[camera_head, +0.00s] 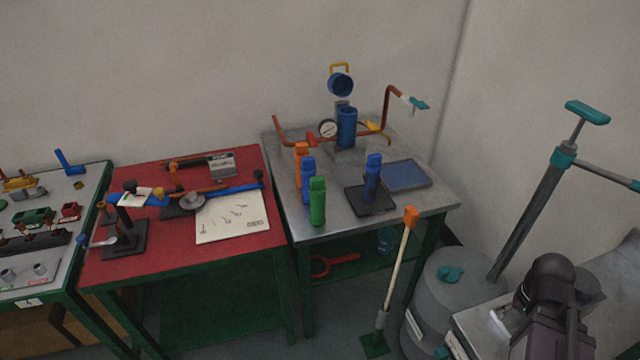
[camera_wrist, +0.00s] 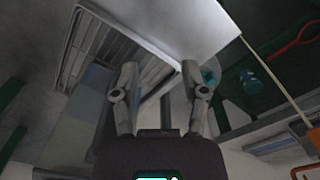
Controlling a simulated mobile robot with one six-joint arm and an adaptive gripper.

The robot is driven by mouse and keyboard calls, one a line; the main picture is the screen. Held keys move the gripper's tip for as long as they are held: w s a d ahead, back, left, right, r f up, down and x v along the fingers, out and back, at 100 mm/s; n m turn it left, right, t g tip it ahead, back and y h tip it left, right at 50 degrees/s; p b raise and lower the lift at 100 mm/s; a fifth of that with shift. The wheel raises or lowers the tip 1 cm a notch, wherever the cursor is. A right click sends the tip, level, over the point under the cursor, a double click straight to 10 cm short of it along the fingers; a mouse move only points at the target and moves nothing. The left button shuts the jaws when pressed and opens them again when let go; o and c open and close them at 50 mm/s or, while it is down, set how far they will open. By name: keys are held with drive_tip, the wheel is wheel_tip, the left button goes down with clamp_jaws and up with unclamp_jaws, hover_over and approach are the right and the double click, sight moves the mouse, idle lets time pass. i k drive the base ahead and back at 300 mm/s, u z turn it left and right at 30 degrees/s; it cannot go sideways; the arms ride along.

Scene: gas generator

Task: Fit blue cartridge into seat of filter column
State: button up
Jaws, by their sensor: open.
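A filter column (camera_head: 347,129) stands at the back of the grey metal table, a blue cylinder with a round blue lid (camera_head: 340,85) raised above it. The inside of its seat is too small to make out. One blue cartridge (camera_head: 308,182) stands upright between an orange cartridge (camera_head: 301,163) and a green cartridge (camera_head: 317,203).
Copper pipes, a gauge (camera_head: 327,128) and a teal-handled lever (camera_head: 419,104) surround the column. A blue-topped tray (camera_head: 407,175) lies at the table's right. An orange-tipped stick (camera_head: 402,255) stands before the table. A grey drum (camera_head: 438,290) stands front right. A red table (camera_head: 150,258) adjoins on the left.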

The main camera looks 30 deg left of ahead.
sight(341, 141)
drive_tip(key=z, duration=0.15)
drive_tip(key=k, duration=1.4)
drive_tip(key=u, duration=1.1)
drive_tip(key=i, duration=1.4)
